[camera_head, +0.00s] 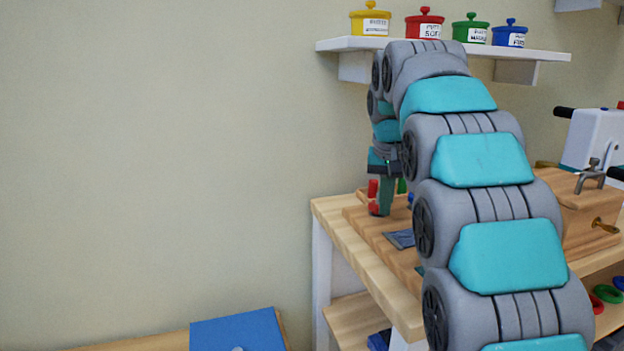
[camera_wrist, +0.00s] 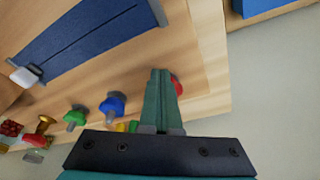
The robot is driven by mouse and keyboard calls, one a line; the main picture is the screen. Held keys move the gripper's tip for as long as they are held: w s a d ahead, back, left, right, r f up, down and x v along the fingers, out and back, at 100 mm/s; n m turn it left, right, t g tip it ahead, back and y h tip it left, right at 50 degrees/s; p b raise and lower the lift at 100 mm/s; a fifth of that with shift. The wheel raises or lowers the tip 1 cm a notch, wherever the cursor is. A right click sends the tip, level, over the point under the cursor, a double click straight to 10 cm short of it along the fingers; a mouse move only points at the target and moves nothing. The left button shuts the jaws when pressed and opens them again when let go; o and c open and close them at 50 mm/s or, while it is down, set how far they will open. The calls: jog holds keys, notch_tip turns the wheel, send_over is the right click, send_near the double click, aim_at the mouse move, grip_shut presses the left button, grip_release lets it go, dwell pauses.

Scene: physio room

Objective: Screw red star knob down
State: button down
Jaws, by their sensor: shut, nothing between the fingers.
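A red knob (camera_wrist: 177,86) shows in the wrist view just right of my gripper's fingertips (camera_wrist: 160,74), partly hidden behind them. I cannot tell whether they touch it or how far down it sits. In the head view, red parts (camera_head: 373,189) show beside my gripper (camera_head: 382,205), at the far left end of a wooden board (camera_head: 365,221). The gripper is shut with nothing held, its green fingers pressed together and pointing down at the board.
A blue knob (camera_wrist: 112,104) and a green knob (camera_wrist: 76,115) stand left of the fingers. A dark blue strip (camera_wrist: 85,40) lies on the board. A shelf (camera_head: 350,44) with several lidded pots hangs above. A wooden box (camera_head: 580,215) stands at right.

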jog(key=shift+a+p, duration=0.45)
jog(key=shift+a, duration=0.25)
jog(key=shift+a, duration=0.1)
jog(key=shift+w+a, duration=0.2)
jog(key=shift+a, duration=0.1)
jog(key=shift+w+a, duration=0.1)
jog(key=shift+a, duration=0.15)
dwell(0.6)
jog(key=shift+s+a, duration=0.1)
jog(key=shift+s, duration=0.25)
